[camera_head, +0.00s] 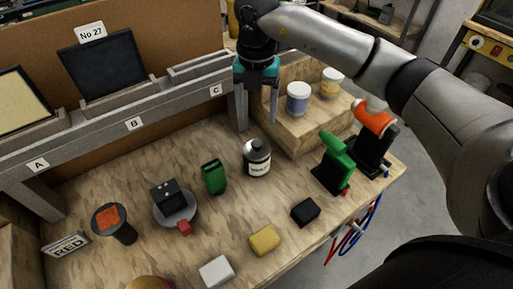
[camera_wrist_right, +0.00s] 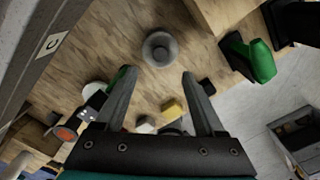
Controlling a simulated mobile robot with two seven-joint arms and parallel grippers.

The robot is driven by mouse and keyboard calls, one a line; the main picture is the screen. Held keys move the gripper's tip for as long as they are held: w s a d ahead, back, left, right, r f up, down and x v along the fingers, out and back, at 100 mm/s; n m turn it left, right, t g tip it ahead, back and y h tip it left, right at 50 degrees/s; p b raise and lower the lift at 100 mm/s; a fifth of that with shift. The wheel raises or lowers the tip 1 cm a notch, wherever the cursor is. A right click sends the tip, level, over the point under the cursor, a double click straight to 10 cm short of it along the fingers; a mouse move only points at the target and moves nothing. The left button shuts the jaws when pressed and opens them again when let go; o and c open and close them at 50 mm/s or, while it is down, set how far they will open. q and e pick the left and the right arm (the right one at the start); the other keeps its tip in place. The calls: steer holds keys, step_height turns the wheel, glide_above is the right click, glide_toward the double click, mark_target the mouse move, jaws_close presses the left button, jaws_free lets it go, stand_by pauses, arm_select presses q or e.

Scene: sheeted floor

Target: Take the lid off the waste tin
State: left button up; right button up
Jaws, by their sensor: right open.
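The waste tin (camera_head: 257,167) is a small grey-white cylinder with a dark lid and a printed label, standing upright on the wooden bench. In the right wrist view the tin (camera_wrist_right: 159,48) is seen from above, with a round knob in the middle of its dark lid. The lid (camera_head: 257,146) sits on the tin. My right gripper (camera_head: 257,124) is open and empty, fingers pointing down, above and behind the tin in the head view. In the wrist view the tin lies just beyond the gap between the fingertips (camera_wrist_right: 161,77). My left gripper is not in view.
A green block (camera_head: 213,177) stands just left of the tin. A wooden step (camera_head: 305,125) with two jars is at the right, near green (camera_head: 335,160) and orange (camera_head: 374,118) handled tools. Black, yellow and white blocks lie in front. A grey rail (camera_head: 120,110) runs behind.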

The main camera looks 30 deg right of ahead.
mark_target(257, 142)
step_height(257, 142, down, 9)
steer(key=shift+f, duration=0.2)
stand_by(0.3)
steer(key=shift+r, duration=0.1)
jaws_close()
stand_by(0.3)
